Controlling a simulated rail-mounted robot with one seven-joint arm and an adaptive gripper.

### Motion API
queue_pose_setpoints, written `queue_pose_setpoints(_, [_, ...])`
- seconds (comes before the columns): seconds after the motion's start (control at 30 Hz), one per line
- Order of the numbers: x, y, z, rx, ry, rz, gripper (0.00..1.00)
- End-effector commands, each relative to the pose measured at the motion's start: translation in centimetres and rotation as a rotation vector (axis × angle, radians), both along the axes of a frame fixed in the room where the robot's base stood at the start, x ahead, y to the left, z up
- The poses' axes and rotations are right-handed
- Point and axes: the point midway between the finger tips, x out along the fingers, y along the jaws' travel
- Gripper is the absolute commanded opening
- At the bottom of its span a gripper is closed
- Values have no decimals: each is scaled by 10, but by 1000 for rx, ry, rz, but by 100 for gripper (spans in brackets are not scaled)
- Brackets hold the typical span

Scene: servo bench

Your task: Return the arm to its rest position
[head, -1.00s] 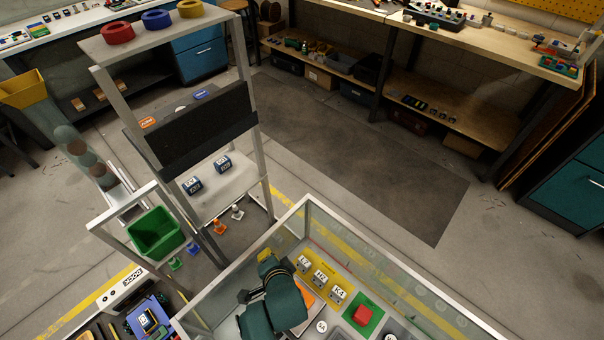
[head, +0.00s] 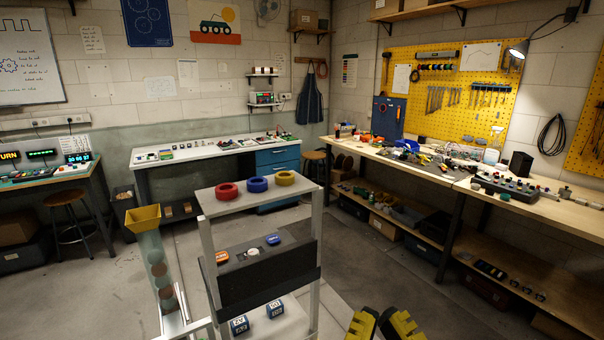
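My gripper (head: 383,318) shows at the bottom edge of the head view, right of the metal rack. Its two yellow and black fingers point up and stand apart, with a gap between the tips. I see nothing held between them. The rest of my arm is below the picture, so its full pose is hidden.
The metal rack (head: 207,236) stands close on the left, with red (head: 226,191), blue (head: 257,184) and yellow (head: 286,178) rings on top. The floor (head: 385,270) behind my gripper is open up to the workbench (head: 440,175).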

Motion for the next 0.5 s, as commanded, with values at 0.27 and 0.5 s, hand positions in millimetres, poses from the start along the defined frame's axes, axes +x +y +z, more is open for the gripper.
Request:
queue_pose_setpoints(0.27, [1, 0, 138, 6, 4, 2, 0])
queue_pose_setpoints(0.5, [1, 0, 246, 9, 4, 4, 0])
